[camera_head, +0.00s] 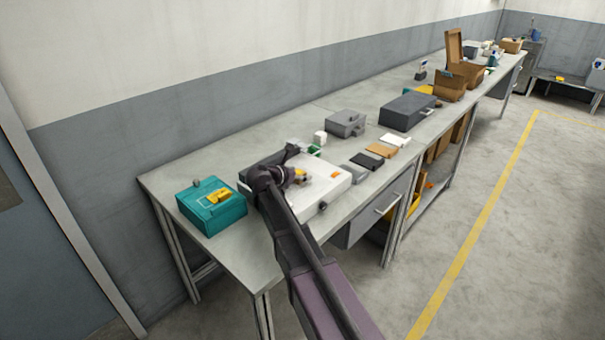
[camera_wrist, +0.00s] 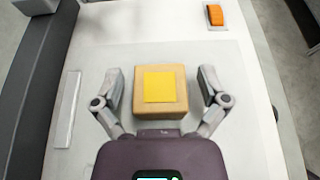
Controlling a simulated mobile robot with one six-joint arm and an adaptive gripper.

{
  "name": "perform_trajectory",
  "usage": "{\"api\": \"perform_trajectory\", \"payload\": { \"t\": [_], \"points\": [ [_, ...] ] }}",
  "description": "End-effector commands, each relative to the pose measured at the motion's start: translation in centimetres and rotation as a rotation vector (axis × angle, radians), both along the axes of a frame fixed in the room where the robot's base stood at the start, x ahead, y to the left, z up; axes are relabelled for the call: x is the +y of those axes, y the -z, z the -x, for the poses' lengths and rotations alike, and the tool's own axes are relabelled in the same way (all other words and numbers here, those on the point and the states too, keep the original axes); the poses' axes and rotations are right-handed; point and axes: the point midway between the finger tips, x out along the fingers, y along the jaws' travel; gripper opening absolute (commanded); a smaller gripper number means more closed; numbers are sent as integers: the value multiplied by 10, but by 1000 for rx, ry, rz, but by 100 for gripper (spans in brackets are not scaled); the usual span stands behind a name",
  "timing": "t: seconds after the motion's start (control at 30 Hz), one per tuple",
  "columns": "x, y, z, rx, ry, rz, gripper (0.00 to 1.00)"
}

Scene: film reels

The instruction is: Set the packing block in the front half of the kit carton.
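A tan block with a yellow square on top (camera_wrist: 174,108), which looks like the packing block, sits on a white flat surface in the wrist view. My gripper (camera_wrist: 162,76) is open, with one finger on each side of the block and a gap on both sides. In the head view my gripper (camera_head: 297,176) is over the white case (camera_head: 318,202) on the near bench, and the block is mostly hidden there. Brown open cardboard boxes (camera_head: 466,70) stand far along the bench; one may be the kit carton, but their insides cannot be seen.
A teal case (camera_head: 212,211) stands left of the white case. A grey block-shaped fixture (camera_head: 345,123), a dark grey case (camera_head: 408,111) and flat pads (camera_head: 367,161) lie to the right. An orange piece (camera_wrist: 215,15) lies ahead of the block. The floor beside the bench is clear.

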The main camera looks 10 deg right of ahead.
Motion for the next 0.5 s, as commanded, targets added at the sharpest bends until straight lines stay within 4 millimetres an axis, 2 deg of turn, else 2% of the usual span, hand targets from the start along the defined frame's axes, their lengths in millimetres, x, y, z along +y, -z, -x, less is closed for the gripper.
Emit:
{"api": "perform_trajectory", "payload": {
  "t": [0.4, 0.5],
  "points": [
    [0, -4, 0, 0, 0, 0, 94],
    [7, -8, 6, 0, -1, 0, 94]
  ]
}}
